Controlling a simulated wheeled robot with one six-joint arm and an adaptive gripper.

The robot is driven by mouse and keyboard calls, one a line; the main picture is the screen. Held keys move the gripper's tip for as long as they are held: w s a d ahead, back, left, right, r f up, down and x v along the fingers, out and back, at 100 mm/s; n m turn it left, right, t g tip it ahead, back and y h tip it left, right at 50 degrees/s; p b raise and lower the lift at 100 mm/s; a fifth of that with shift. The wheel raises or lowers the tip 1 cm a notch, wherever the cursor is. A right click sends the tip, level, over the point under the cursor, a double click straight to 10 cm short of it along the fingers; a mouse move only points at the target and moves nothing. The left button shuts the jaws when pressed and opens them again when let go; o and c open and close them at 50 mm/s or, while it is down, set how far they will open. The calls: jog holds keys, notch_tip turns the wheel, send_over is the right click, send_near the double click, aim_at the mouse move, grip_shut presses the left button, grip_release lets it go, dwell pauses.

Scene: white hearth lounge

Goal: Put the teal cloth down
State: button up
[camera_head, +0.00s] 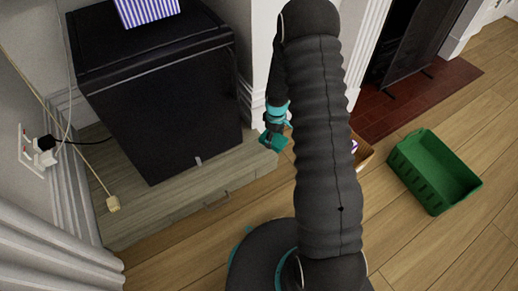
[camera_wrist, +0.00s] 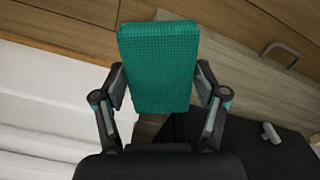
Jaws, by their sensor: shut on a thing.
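The teal cloth (camera_wrist: 160,55) is a folded, textured block held between the two fingers of my gripper (camera_wrist: 160,86) in the wrist view. My gripper is shut on it, with a finger against each side. In the head view the cloth (camera_head: 273,140) shows small below my wrist. It is in the air near the right end of the low wooden drawer unit (camera_head: 165,212). My arm hides part of the floor behind it.
A black cabinet (camera_head: 165,110) stands on the drawer unit, with a purple-striped box (camera_head: 147,10) on top. A green crate (camera_head: 435,170) sits on the floor at right. A wooden box (camera_head: 364,153) is partly hidden by my arm. Floor in front of the crate is clear.

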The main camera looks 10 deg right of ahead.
aim_at(260, 142)
jog(key=a+f, duration=0.1)
jog(key=w+a+f, duration=0.1)
jog(key=a, duration=0.1)
jog(key=a+f, duration=0.1)
jog(key=a, duration=0.1)
jog(key=shift+w+a+f, duration=0.2)
jog(key=shift+w, duration=0.15)
jog(key=shift+f+b, duration=0.45)
jog(key=shift+f, duration=1.55)
jog(key=shift+f, duration=0.15)
jog(key=o, duration=1.2)
